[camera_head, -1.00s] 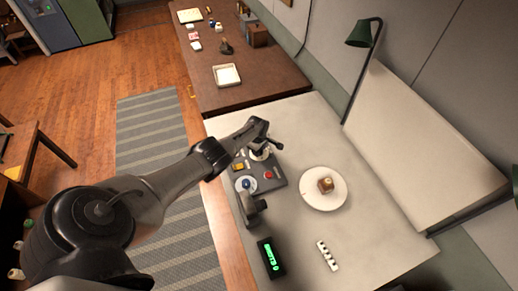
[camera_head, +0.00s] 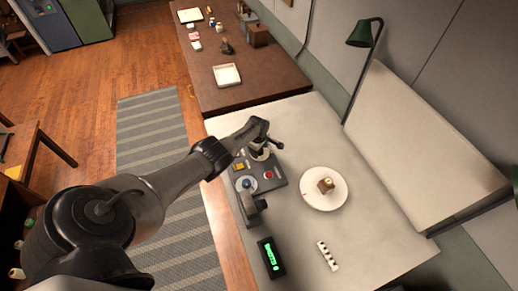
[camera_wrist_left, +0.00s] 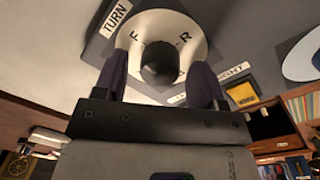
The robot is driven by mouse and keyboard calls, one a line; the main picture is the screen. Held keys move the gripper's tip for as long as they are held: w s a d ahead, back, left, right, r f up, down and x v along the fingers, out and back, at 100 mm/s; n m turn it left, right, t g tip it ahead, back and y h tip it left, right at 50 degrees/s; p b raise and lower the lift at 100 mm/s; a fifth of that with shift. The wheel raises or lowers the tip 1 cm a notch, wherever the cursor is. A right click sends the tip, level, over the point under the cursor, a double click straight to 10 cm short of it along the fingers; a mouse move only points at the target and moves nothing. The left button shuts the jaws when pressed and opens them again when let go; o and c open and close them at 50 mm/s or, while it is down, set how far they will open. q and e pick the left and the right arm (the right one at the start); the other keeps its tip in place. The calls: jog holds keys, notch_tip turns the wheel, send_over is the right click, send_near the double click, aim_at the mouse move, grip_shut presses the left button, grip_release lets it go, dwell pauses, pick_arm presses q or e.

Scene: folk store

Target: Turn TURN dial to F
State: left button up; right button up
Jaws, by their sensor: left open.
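The TURN dial is a white disc (camera_wrist_left: 150,24) with a round dark knob (camera_wrist_left: 160,62) at its middle in the left wrist view. The letters F and R show on the disc, F at left and R at right. A TURN label (camera_wrist_left: 115,18) lies beside it. My left gripper (camera_wrist_left: 160,76) is open, with one finger on each side of the knob; I cannot tell if they touch it. No pointer mark on the knob is visible. In the head view my left gripper (camera_head: 264,147) is over the far end of the dark control panel (camera_head: 275,185) and partly hides the dial.
The panel also has a red button (camera_head: 268,174), a yellow switch (camera_head: 239,166) and a blue-centred dial (camera_head: 246,184). A plate (camera_head: 334,202) with a cake piece, a green-lit display (camera_head: 270,258) and a striped strip (camera_head: 328,256) lie on the pale table. A green lamp (camera_head: 362,33) stands behind.

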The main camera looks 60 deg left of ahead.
pick_arm(q)
jog(key=shift+r+p, duration=0.4)
jog(key=shift+r, duration=0.05)
notch_tip(320, 180, up, 6)
jog(key=p, duration=0.4)
jog(key=shift+s+f, duration=0.1)
jog(key=shift+s, duration=0.05)
notch_tip(320, 180, up, 7)
jog(key=p, duration=0.2)
jog(key=shift+s, duration=0.15)
jog(key=shift+d, duration=0.15)
